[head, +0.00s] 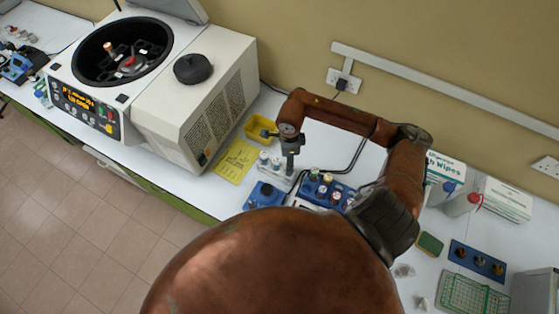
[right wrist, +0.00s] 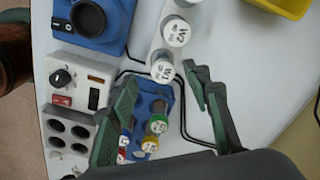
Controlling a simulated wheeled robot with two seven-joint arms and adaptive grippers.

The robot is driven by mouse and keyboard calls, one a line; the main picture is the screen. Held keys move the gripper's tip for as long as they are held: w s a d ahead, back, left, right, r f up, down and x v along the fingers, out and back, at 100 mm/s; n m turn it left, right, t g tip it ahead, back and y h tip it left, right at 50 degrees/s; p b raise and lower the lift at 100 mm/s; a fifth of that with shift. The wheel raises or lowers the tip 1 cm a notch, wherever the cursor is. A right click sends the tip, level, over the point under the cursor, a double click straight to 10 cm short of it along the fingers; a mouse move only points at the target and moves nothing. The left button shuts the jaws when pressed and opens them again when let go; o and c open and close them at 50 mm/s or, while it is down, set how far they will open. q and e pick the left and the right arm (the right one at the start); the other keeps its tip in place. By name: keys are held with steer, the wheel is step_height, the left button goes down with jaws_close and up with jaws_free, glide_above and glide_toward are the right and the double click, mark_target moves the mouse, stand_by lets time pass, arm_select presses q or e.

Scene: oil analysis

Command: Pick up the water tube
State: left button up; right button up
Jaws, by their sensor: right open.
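White-capped tubes stand upright in a pale rack (right wrist: 160,42); the caps carry black letters, two of which look like W2 (right wrist: 177,32) and W1 (right wrist: 162,69). In the head view these white-capped tubes (head: 264,157) stand left of my right gripper (head: 290,163). My right gripper is open and points down. In the right wrist view its fingers (right wrist: 165,82) spread to either side, with the W1 cap between or just beyond the tips and not visibly gripped. My left gripper is not in view.
A blue rack (head: 312,202) of tubes with coloured caps stands beside the white-capped tubes. A blue device (head: 265,196) is in front. A yellow tray (head: 262,134) and yellow sheet (head: 236,160) lie behind and left. A large centrifuge (head: 165,75) fills the left. A black cable runs nearby.

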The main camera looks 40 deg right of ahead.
steer(key=shift+s+f, duration=0.15)
steer(key=shift+f, duration=0.25)
steer(key=shift+s+f+p, duration=0.4)
steer(key=shift+s+f, duration=0.05)
steer(key=shift+f, duration=0.2)
steer(key=f, duration=0.1)
steer(key=w+f+p, duration=0.1)
steer(key=f, duration=0.1)
steer(key=f+p, duration=0.1)
steer(key=shift+w+d+f, duration=0.15)
steer(key=shift+d+f, duration=0.15)
steer(key=shift+s+f, duration=0.25)
steer(key=shift+f, duration=0.05)
steer(key=shift+w, duration=0.15)
steer(key=c, duration=1.1)
